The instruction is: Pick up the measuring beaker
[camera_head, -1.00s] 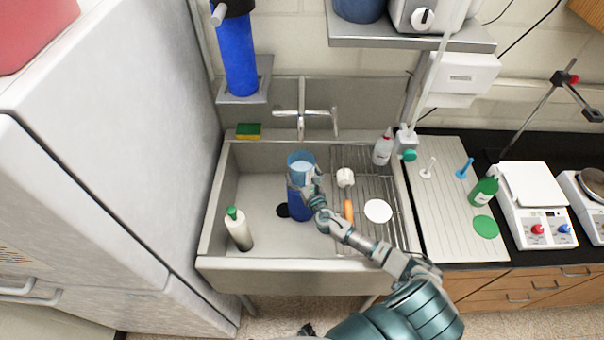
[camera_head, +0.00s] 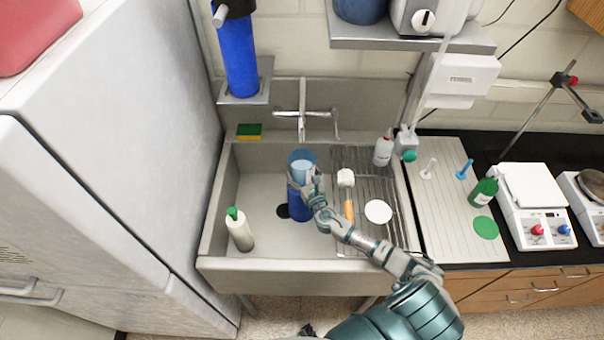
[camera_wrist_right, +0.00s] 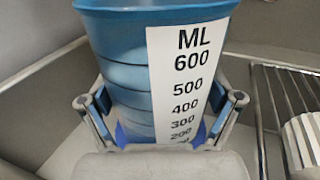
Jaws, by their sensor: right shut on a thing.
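The measuring beaker (camera_head: 301,160) is blue, with a white scale strip in ML that shows in the right wrist view (camera_wrist_right: 185,75). It looks upright in the sink, over a blue thing (camera_head: 299,207) whose outline below the gripper I cannot separate clearly. My right gripper (camera_head: 303,183) is shut on the beaker, with one finger on each side of it in the right wrist view (camera_wrist_right: 160,115). The gripper hides part of the beaker's lower body. My left gripper is not in view.
A white bottle with a green cap (camera_head: 239,230) stands at the sink's left. A wire rack (camera_head: 376,238) on the right carries a brush (camera_head: 347,190), a white disc (camera_head: 378,211) and a white bottle (camera_head: 383,150). The faucet (camera_head: 303,110) rises behind the beaker.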

